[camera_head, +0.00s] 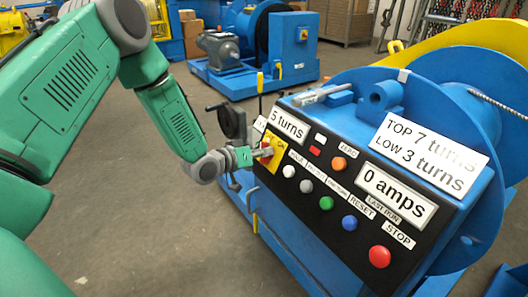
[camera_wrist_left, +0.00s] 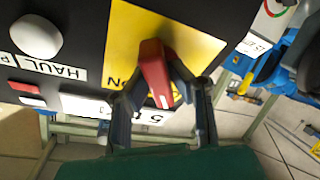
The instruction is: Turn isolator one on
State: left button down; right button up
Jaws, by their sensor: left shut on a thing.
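The isolator is a red rotary handle (camera_wrist_left: 157,72) on a yellow plate (camera_wrist_left: 195,42), at the left end of the black control panel. In the head view the yellow plate (camera_head: 274,158) is partly covered by my left gripper (camera_head: 262,153). In the left wrist view my left gripper (camera_wrist_left: 163,84) has one finger on each side of the red handle, closed on it. Part of the word "ON" shows on the plate beside the left finger. The handle's exact angle is hard to tell. My right gripper is not in view.
The panel (camera_head: 335,228) carries several round buttons, including a red STOP button (camera_head: 380,256), and labels reading "5 turns" and "0 amps". A blue drum machine (camera_head: 465,120) stands behind it. A black handwheel (camera_head: 232,122) is just behind my gripper. The floor (camera_head: 150,230) at left is clear.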

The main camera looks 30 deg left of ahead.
pick_arm(q)
jog(key=m+h+p, duration=0.1)
jog(key=m, duration=0.4)
jog(key=shift+s, duration=0.1)
jog(key=m+h+p, duration=0.1)
jog(key=m, duration=0.3)
jog(key=shift+m, duration=0.3)
jog(key=m+g+h+p, duration=0.1)
jog(key=m, duration=0.3)
jog(key=shift+s+f+m+g+h+p, duration=0.1)
jog(key=shift+m+g+h+p, duration=0.15)
jog(key=shift+m, duration=0.8)
jog(key=shift+f+m+g+h+p, duration=0.15)
jog(key=shift+m+g+p, duration=0.15)
jog(key=shift+m, duration=0.75)
jog(key=c, duration=1.5)
grip_release()
jog(key=shift+r, duration=0.1)
